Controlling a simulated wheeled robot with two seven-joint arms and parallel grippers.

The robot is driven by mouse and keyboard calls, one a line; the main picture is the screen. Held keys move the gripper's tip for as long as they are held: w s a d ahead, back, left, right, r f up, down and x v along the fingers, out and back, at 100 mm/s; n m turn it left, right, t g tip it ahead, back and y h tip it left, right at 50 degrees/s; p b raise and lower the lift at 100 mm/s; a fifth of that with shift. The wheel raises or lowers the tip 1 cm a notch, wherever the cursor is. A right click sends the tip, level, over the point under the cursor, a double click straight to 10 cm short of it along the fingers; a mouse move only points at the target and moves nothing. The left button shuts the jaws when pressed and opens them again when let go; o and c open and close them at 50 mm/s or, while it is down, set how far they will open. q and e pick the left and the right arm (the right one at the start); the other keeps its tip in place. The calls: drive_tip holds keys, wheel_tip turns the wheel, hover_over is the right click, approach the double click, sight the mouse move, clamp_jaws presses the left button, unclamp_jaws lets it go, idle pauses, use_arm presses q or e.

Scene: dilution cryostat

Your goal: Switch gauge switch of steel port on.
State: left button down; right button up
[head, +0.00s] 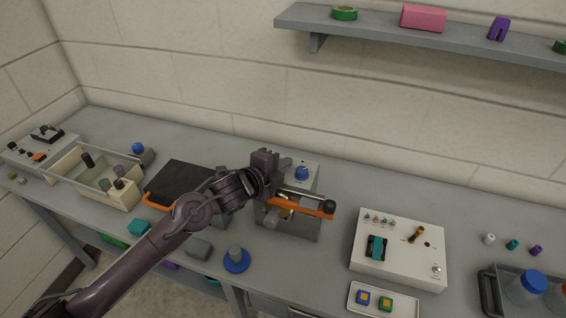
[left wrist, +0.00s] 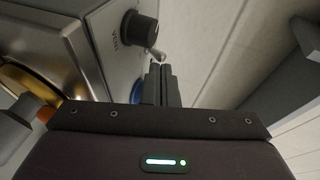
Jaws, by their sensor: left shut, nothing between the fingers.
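The steel port (head: 290,229) is a grey metal box near the middle of the bench, with an orange-handled lever (head: 305,205) across its front. A pale panel (head: 312,167) with a blue knob (head: 302,173) stands behind it. In the left wrist view, the panel carries a black knob (left wrist: 138,29) and a small metal toggle switch (left wrist: 156,55), which looks like the gauge switch. My left gripper (head: 286,164) is shut and empty. Its fingertips (left wrist: 160,68) are right by the toggle; I cannot tell whether they touch. The blue knob (left wrist: 137,92) is partly hidden behind the gripper. My right gripper is not in view.
A black-topped box (head: 180,180) lies left of the port and a white control box (head: 400,245) right of it. A beige open bin (head: 95,185) stands farther left. A grey shelf (head: 440,40) hangs on the wall above. Bench space behind the white box is clear.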

use_arm(q)
drive_tip(key=shift+w+r+n+g+y+p, duration=0.35)
drive_tip(key=shift+r+g+p, duration=0.45)
drive_tip(key=shift+p, duration=0.9)
drive_tip(key=shift+w+d+f, duration=0.15)
drive_tip(key=shift+w, duration=0.15)
drive_tip(key=shift+w+d+r+b, duration=0.2)
drive_tip(key=shift+w+b, duration=0.05)
drive_tip(key=shift+w, duration=0.25)
drive_tip(key=shift+w+d+r+b, duration=0.15)
drive_tip(key=shift+w+r+b, duration=0.05)
drive_tip(key=shift+w, duration=0.25)
drive_tip(key=shift+r, duration=0.1)
drive_tip(key=shift+r+p, duration=0.7)
drive_tip(key=shift+r, duration=0.1)
